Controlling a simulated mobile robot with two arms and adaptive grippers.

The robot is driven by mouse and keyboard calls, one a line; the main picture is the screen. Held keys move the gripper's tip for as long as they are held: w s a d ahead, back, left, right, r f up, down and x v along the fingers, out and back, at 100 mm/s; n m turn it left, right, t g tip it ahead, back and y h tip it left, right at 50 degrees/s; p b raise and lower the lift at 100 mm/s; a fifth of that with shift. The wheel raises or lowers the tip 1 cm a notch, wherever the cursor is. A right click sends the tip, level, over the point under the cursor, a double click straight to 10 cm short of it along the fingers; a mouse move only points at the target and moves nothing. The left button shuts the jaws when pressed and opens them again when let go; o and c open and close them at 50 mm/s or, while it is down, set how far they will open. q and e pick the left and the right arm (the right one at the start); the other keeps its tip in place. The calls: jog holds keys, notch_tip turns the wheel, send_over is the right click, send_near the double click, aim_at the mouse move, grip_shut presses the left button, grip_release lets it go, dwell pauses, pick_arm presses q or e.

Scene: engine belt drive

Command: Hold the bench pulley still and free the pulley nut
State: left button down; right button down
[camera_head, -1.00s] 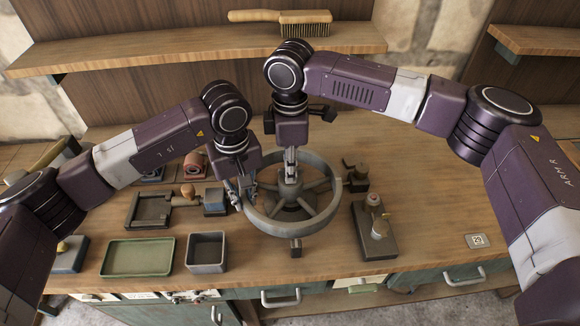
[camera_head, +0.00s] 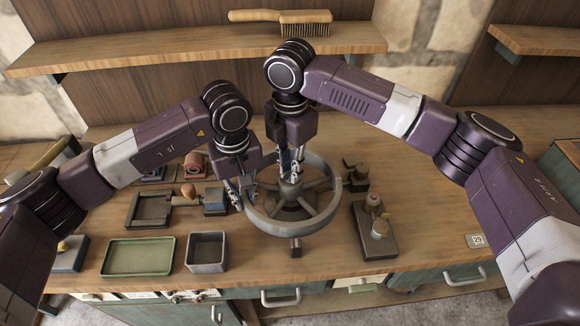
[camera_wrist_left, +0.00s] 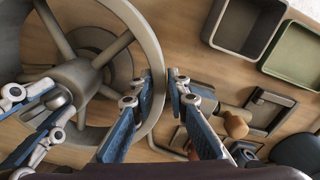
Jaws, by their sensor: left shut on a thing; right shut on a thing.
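The bench pulley (camera_head: 318,222) is a large grey spoked wheel standing over the middle of the bench. My left gripper (camera_head: 243,190) is shut on its rim at the left side. The left wrist view shows the pulley (camera_wrist_left: 152,50) with the rim between the two blue fingers of my left gripper (camera_wrist_left: 160,90). My right gripper (camera_head: 290,172) points down at the hub in the middle of the wheel, shut on the pulley nut. The nut is mostly hidden by the fingers. In the left wrist view the right gripper's fingers (camera_wrist_left: 45,110) reach the hub from the left.
A green tray (camera_head: 138,257) and a grey bin (camera_head: 206,252) stand at the front left. A wooden-handled tool (camera_head: 187,192) lies near a dark frame (camera_head: 150,208). A block with knobs (camera_head: 375,232) stands right of the wheel. The bench's front right is mostly clear.

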pick_arm(q)
jog(key=shift+d, duration=0.2)
pick_arm(e)
jog(key=n, duration=0.5)
jog(key=shift+n, duration=0.3)
jog(key=shift+w+a+r+n, duration=0.1)
jog(key=shift+n, duration=2)
pick_arm(q)
jog(key=shift+r, duration=0.1)
pick_arm(e)
jog(key=c, duration=2.2)
grip_release()
jog(key=o, duration=0.4)
notch_tip(320, 180, up, 12)
jog(key=shift+a+f, duration=0.1)
notch_tip(320, 180, up, 12)
send_over(289, 172)
jog(key=shift+a, duration=0.15)
